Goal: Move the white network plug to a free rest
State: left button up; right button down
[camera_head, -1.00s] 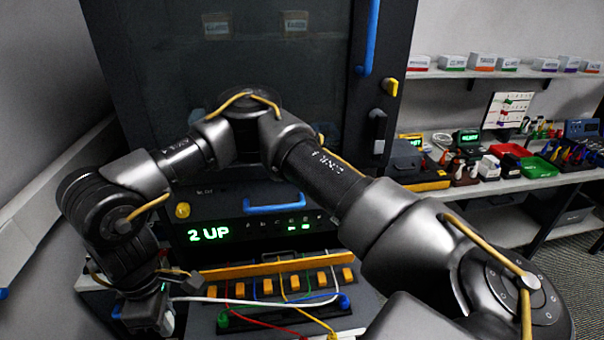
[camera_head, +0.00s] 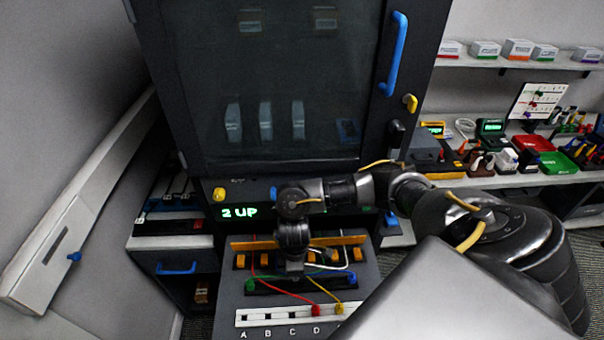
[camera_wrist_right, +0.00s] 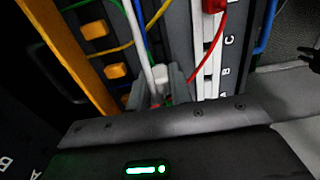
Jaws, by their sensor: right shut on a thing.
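The white network plug is mostly hidden between the fingers of my right gripper (camera_wrist_right: 165,92). A white cable (camera_wrist_right: 146,55) runs up from it in the right wrist view. My right gripper (camera_head: 294,276) shows in the head view, pointing down over the black strip of the cable panel. A white rest strip (camera_head: 260,318) lettered A, B, C, D lies in front of it. The slots by A, B and C look empty. A red plug (camera_head: 316,310) sits by D, and a yellow plug (camera_head: 339,309) sits to its right. My left gripper is out of view.
A green plug (camera_head: 250,285) is on the black strip, left of my gripper. Orange blocks (camera_head: 355,256) line the panel's back, where red, green, yellow and blue cables cross. A dark cabinet (camera_head: 190,120) stands behind. My forearm hides the panel's right front.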

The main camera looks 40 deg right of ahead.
jog(key=f+b, duration=0.1)
jog(key=d+f, duration=0.1)
jog(key=s+f+b, duration=0.1)
jog(key=shift+d+f+b, duration=0.15)
jog(key=shift+d+b, duration=0.15)
jog(key=shift+w+f+b, duration=0.1)
jog(key=shift+f+b, duration=0.65)
jog(key=shift+b, duration=0.35)
jog(key=shift+d+p, duration=0.1)
jog(key=shift+p, duration=0.3)
jog(key=shift+p, duration=0.8)
dwell(1.3)
jog(key=shift+f, duration=1.5)
dwell(1.8)
jog(key=c, duration=1.2)
grip_release()
